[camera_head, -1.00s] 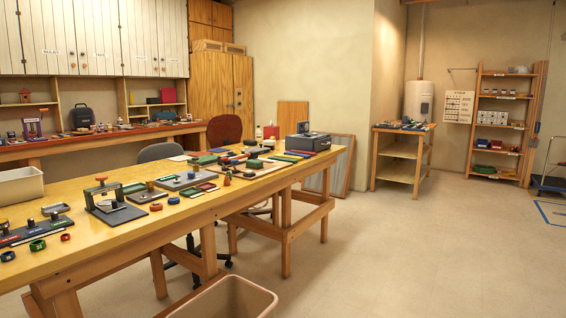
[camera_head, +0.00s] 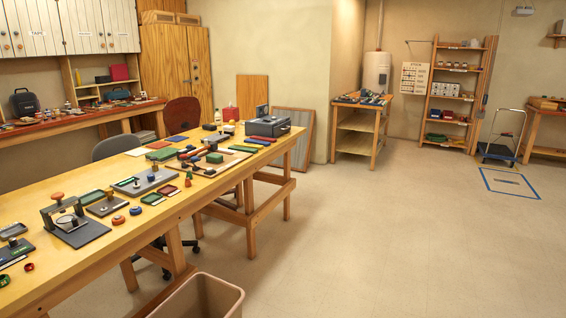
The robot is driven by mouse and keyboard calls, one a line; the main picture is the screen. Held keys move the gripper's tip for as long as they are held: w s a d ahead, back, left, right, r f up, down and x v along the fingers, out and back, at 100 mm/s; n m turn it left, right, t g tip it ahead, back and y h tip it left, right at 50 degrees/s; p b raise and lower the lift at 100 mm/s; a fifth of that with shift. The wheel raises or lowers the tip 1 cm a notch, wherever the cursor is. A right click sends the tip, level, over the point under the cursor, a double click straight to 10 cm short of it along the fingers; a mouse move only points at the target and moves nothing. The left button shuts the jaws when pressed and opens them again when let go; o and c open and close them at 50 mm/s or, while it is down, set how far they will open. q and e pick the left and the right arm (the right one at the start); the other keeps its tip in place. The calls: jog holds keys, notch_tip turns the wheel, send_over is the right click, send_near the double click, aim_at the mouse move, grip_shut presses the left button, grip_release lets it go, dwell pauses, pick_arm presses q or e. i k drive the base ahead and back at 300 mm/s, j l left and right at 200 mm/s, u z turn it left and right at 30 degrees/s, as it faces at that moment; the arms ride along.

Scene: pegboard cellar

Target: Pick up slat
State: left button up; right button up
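No slat can be made out for certain. A small thin dark piece (camera_head: 507,182) lies on the floor inside a blue taped outline (camera_head: 512,193) at the far right; it is too small to tell what it is. Several flat strips also lie on the long yellow workbench (camera_head: 107,238), among them green strips (camera_head: 242,148) near its far end. Neither of my grippers is in view.
A beige bin (camera_head: 204,297) stands on the floor by the workbench's front side. A flat trolley (camera_head: 497,152) stands behind the taped outline. A small wooden table (camera_head: 356,148) and a shelf rack (camera_head: 456,95) stand at the back. The floor (camera_head: 376,245) between is open.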

aim_at(250, 150)
jog(key=i+z, duration=0.25)
jog(key=i, duration=1.85)
jog(key=i+u, duration=0.1)
jog(key=i, duration=0.5)
jog(key=i+l+u, duration=0.1)
jog(key=i, duration=0.5)
jog(key=i+l+u, duration=0.1)
jog(key=i, duration=0.5)
